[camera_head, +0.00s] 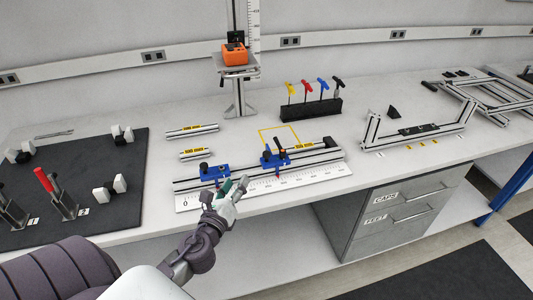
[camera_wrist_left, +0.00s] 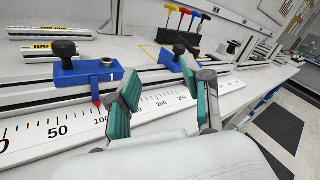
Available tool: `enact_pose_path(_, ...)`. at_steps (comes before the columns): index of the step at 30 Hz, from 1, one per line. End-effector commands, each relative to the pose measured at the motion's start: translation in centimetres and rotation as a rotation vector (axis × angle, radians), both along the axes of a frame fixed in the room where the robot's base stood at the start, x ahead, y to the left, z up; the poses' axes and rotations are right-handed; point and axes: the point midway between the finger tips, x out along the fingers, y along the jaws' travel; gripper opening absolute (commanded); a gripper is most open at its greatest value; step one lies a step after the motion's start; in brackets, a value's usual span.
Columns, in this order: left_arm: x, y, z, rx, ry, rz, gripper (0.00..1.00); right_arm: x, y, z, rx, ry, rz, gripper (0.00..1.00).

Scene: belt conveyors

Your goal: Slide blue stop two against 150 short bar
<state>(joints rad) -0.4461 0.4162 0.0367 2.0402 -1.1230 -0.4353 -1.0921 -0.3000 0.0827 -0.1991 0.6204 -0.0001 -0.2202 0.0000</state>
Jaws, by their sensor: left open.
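Blue stop two (camera_head: 277,160) sits on the rail fixture (camera_head: 330,158) above the white ruler, with a dark knob and handle on top. In the left wrist view it (camera_wrist_left: 181,62) is partly hidden by my finger. A short bar with a yellow label (camera_head: 304,147) lies on the fixture just right of stop two; its label is unreadable, and I cannot tell whether they touch. Blue stop one (camera_head: 214,173), marked 1 in the left wrist view (camera_wrist_left: 85,73), is further left. My left gripper (camera_head: 235,186) is open and empty, in front of the rail between the stops.
Two labelled bars (camera_head: 192,131) (camera_head: 196,154) lie behind the fixture. A black rack (camera_head: 310,109) holds several coloured hex keys. A dark mat (camera_head: 75,185) with clamps is on the left. The bench's front edge is close below the ruler (camera_head: 262,187).

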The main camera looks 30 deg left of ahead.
Motion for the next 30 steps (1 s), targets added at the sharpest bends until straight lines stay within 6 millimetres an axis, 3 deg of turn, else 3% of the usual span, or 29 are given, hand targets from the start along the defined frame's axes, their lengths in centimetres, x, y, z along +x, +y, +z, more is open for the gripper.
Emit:
enact_pose_path(3,1.4,-0.4,0.0,0.34,0.044,-0.13,0.49,0.0,0.1,0.0,0.001,0.0,-0.001,0.6)
enact_pose_path(7,2.0,-0.8,-0.4,0.511,0.07,-0.196,0.49,0.0,0.3,0.0,0.003,0.001,-0.002,0.6)
enact_pose_path(14,4.5,-0.7,-0.1,0.535,0.071,-0.204,0.49,0.0,0.5,0.9,0.006,0.0,-0.002,0.6)
enact_pose_path(24,11.5,-0.2,-0.3,0.53,0.071,-0.202,0.49,0.0,0.5,1.9,0.006,0.0,-0.001,0.6)
enact_pose_path(30,14.5,0.1,-0.4,0.528,0.071,-0.203,0.49,0.0,0.4,1.8,0.004,0.001,-0.001,0.6)
